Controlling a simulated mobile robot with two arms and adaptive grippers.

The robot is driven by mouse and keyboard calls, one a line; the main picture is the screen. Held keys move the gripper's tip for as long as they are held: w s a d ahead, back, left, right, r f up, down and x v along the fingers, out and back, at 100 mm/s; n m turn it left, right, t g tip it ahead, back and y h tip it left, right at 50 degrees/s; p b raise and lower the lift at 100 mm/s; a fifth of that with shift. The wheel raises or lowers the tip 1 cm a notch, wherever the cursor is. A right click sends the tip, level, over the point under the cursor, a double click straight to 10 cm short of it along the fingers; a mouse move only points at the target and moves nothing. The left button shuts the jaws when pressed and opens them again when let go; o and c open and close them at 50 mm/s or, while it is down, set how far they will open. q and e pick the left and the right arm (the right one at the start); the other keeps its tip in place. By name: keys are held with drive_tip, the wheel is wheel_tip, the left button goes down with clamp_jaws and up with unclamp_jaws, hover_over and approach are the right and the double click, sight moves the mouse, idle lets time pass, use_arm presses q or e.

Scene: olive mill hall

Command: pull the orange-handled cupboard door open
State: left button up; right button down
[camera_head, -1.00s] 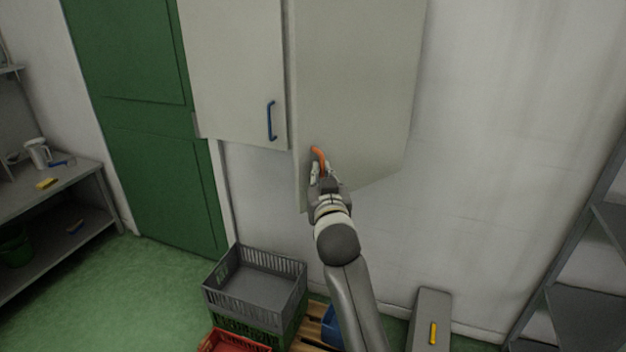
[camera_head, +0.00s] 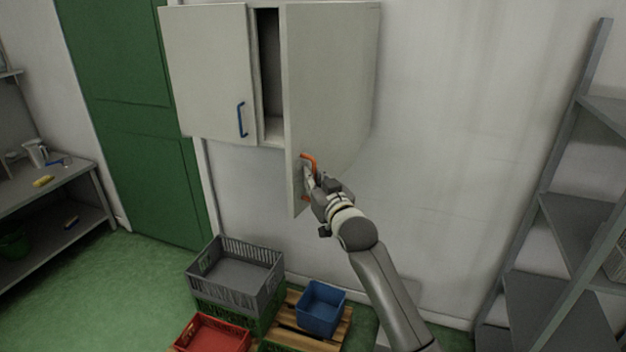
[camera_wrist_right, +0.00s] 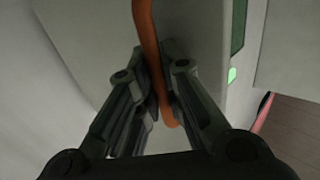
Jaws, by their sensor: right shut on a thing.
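The cupboard door (camera_head: 328,95) with the orange handle (camera_head: 309,160) stands partly open in the head view, swung out from the wall cupboard. A dark gap shows the inside (camera_head: 271,75) between it and the other door. My right gripper (camera_head: 311,183) is at the lower near edge of the door, on the orange handle. In the right wrist view the orange handle (camera_wrist_right: 147,45) runs between the two fingers (camera_wrist_right: 157,100), which are shut on it. Part of the handle is hidden by the fingers. My left gripper is not in view.
The other cupboard door (camera_head: 207,75), with a blue handle (camera_head: 242,119), is closed. Below stand a grey crate (camera_head: 262,290), a blue bin (camera_head: 321,307) and a red crate (camera_head: 214,337). A grey shelf rack (camera_head: 565,225) stands right. The wall between is clear.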

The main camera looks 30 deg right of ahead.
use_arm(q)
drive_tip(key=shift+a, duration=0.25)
use_arm(e)
drive_tip(key=shift+a+f, duration=0.1)
drive_tip(key=shift+a, duration=0.05)
drive_tip(key=c, duration=1.5)
unclamp_jaws()
drive_tip(key=shift+c, duration=0.2)
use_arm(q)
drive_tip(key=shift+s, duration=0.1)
use_arm(e)
drive_tip(key=s, duration=1.2)
drive_tip(key=shift+a, duration=0.4)
